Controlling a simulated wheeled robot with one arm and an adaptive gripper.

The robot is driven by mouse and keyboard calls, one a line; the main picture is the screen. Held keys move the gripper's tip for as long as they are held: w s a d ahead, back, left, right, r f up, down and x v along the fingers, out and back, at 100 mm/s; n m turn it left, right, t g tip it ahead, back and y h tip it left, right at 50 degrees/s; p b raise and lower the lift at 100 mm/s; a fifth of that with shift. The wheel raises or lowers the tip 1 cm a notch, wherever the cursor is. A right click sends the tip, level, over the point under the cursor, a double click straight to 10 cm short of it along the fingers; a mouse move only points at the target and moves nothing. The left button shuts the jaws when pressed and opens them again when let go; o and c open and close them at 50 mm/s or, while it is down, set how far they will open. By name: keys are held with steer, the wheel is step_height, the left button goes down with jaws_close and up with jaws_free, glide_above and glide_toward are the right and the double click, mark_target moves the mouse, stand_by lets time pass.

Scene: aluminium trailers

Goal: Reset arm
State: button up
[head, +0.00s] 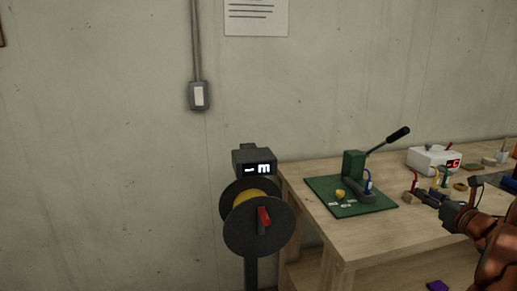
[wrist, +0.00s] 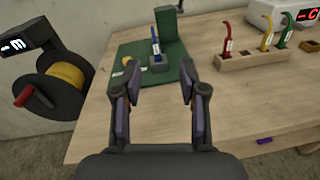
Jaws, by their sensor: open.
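My gripper (wrist: 158,82) is open and empty in the wrist view, its two fingers spread over the near left part of the wooden table (wrist: 238,105). In the head view my gripper (head: 445,205) shows at the right, in front of the table (head: 300,193). Beyond the fingers lies a green board (wrist: 128,50) with a green press. In the head view the press (head: 354,165) has a black-tipped lever (head: 397,135) raised to the upper right. A blue tagged piece (head: 368,181) stands in a dark holder on the board, with a small yellow piece (head: 340,195) beside it.
A reel stand with yellow wire (head: 250,196) and a display (head: 254,163) stands left of the table. A wooden block (wrist: 251,63) holds red, yellow and green tagged pieces. A white box with red digits (head: 434,160) sits behind. A purple object (head: 437,286) lies low down.

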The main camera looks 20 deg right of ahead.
steer(key=a+f+m+g+h+b, duration=0.1)
steer(key=a+f+m+g, duration=0.1)
steer(key=m, duration=0.4)
steer(key=a+f+m+g+h+b, duration=0.2)
steer(key=a+f+m+g, duration=0.1)
steer(key=a+f+m, duration=0.2)
steer(key=w+a+f+m+g+h+b, duration=0.1)
steer(key=a+f+m+g, duration=0.2)
steer(key=m, duration=0.5)
steer(key=shift+a+f+h+b, duration=0.25)
steer(key=shift+f+h+b, duration=0.05)
steer(key=s+a+f+m+g+y+b, duration=0.2)
steer(key=s+a+f+m+g, duration=0.3)
steer(key=s+a, duration=0.45)
steer(key=s+a+f+m+g+y+b, duration=0.1)
steer(key=s+a+f+m+g+y, duration=0.15)
steer(key=s+a+f+m, duration=0.75)
steer(key=s+a+r+g+y+b, duration=0.15)
steer(key=s+a+g, duration=0.35)
steer(key=s+a, duration=0.75)
step_height(320, 180, up, 16)
steer(key=w+a+t+p, duration=0.1)
steer(key=w+p, duration=0.1)
steer(key=p, duration=1.3)
steer(key=shift+w+a+n+y+p, duration=0.3)
steer(key=shift+a+n+y+p, duration=0.05)
steer(key=shift+n+y, duration=0.05)
